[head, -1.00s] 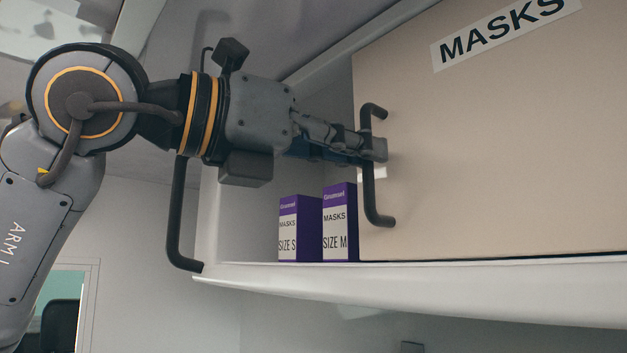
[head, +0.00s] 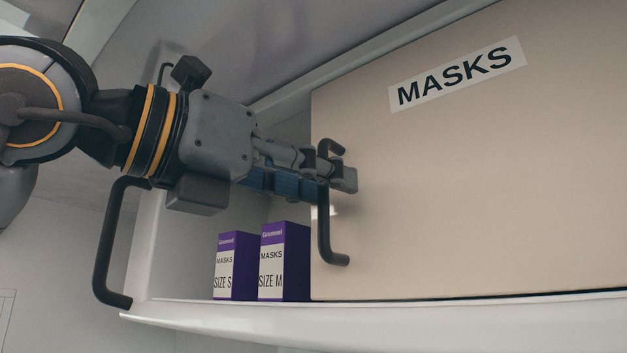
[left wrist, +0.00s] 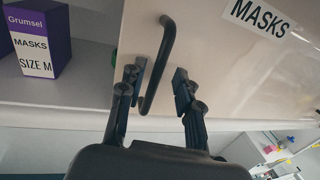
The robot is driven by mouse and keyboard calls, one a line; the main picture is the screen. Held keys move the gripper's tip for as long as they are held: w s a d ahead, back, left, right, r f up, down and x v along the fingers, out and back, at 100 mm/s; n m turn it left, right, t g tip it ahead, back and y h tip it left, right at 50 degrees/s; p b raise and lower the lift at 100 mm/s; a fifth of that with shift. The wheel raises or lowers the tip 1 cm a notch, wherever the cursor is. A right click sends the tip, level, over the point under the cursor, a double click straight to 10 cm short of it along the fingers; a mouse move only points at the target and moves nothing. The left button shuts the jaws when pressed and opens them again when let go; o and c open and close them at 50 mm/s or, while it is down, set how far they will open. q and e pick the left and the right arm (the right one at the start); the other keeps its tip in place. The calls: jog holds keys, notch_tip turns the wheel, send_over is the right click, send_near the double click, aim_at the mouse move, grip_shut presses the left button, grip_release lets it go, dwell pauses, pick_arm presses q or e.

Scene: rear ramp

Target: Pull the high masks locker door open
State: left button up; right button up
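The masks locker door (head: 450,190) is a beige panel with a MASKS label (head: 457,73). It also shows in the left wrist view (left wrist: 215,70). Its dark bar handle (head: 325,235) is near its left edge, and the compartment left of that edge is uncovered. My left gripper (head: 340,178) is at the upper part of the handle. In the left wrist view, the handle (left wrist: 162,60) runs between the two spread fingers (left wrist: 157,90), closer to the left finger. Whether a finger touches it I cannot tell. My right gripper is not in view.
Purple and white mask boxes, size S (head: 228,268) and size M (head: 283,262), stand beside the door's left edge. The white locker ledge (head: 230,312) runs below. Another dark bar (head: 110,245) is on the left side of the cabinet.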

pick_arm(q)
jog(key=v, duration=1.2)
dwell(0.4)
